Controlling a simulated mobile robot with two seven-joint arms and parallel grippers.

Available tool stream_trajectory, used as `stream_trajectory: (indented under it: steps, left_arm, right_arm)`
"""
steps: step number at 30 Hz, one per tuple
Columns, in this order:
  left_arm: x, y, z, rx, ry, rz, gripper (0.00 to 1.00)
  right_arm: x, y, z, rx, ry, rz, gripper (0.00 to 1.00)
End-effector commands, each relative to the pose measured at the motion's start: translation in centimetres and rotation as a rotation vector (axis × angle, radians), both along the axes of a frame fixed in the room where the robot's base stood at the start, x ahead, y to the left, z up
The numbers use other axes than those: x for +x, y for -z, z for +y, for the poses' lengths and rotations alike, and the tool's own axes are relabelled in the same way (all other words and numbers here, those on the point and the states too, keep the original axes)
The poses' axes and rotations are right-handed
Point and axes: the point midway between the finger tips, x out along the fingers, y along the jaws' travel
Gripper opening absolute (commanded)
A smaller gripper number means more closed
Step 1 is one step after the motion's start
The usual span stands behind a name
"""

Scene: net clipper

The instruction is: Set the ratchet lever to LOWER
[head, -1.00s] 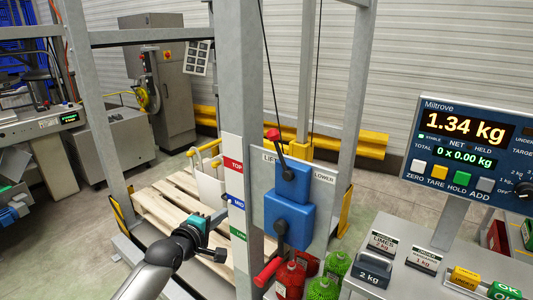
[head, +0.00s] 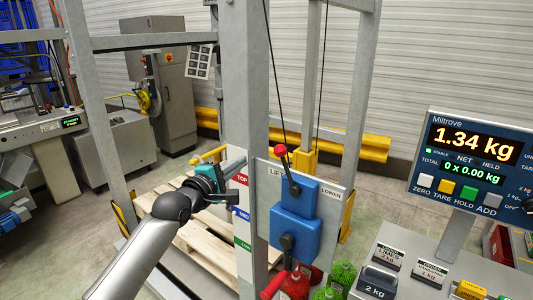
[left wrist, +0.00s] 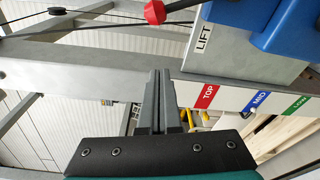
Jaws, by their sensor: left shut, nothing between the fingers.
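The ratchet lever, a black rod with a red knob (head: 280,150), rises from the blue housing (head: 297,198) and leans left, toward the LIFT label (head: 274,172). The LOWER label (head: 331,193) is on the plate right of the housing. My left gripper (head: 233,192) is shut and empty, left of the post and the lever, not touching the lever. In the left wrist view its closed fingers (left wrist: 159,98) point up at the post; the red knob (left wrist: 154,12) shows at the top, beyond the fingertips. My right gripper is not in view.
The grey post (head: 243,80) with TOP, MID and LOW labels stands between my left gripper and the housing. A red-gripped crank (head: 273,285) hangs below the housing. The scale display (head: 468,150) is at right, a wooden pallet (head: 190,235) at left.

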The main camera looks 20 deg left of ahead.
Motion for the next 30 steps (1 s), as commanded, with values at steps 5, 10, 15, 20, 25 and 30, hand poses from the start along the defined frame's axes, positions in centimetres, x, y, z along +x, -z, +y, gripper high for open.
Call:
stream_trajectory:
  steps: [5,10,15,20,25,30]
  left_arm:
    - [2.3,-0.1,-0.5,0.001,0.000,-0.001,0.00]
    - [4.4,0.1,-0.9,0.000,0.000,-0.001,0.00]
    - [6.3,0.1,-1.3,0.003,-0.001,-0.002,0.00]
    - [8.0,0.2,-1.7,0.001,0.000,-0.001,0.00]
    - [7.7,-0.3,-3.2,-0.001,0.004,0.000,0.00]
    - [6.9,-0.6,-4.5,0.000,0.002,0.000,0.00]
  right_arm:
    - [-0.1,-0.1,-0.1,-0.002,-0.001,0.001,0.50]
    - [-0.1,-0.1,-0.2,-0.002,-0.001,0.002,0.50]
    - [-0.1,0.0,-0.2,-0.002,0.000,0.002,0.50]
    - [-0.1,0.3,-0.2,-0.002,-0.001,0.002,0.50]
    - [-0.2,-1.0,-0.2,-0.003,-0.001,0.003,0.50]
    - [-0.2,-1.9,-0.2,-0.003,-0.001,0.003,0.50]
